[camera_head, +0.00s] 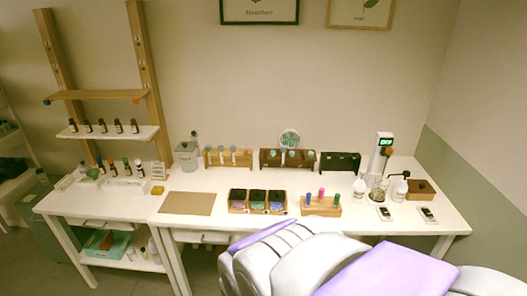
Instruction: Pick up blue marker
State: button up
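The blue marker (308,199) stands upright at the left end of a small wooden block (322,211) on the white table. A pink marker (321,194) and a green marker (337,200) stand in the same block, to its right. The markers are small in this view. My gripper cannot be made out; only large white and lavender parts of my own body show at the bottom, in front of the table. Nothing covers the blue marker.
Wooden boxes with dark contents (257,201) stand left of the block. White bottles (360,186) and a device with a green display (382,157) are to the right. Wooden racks (228,158) line the back. A brown mat (187,203) lies left.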

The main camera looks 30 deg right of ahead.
aim_at(308, 199)
jog(key=z, duration=1.1)
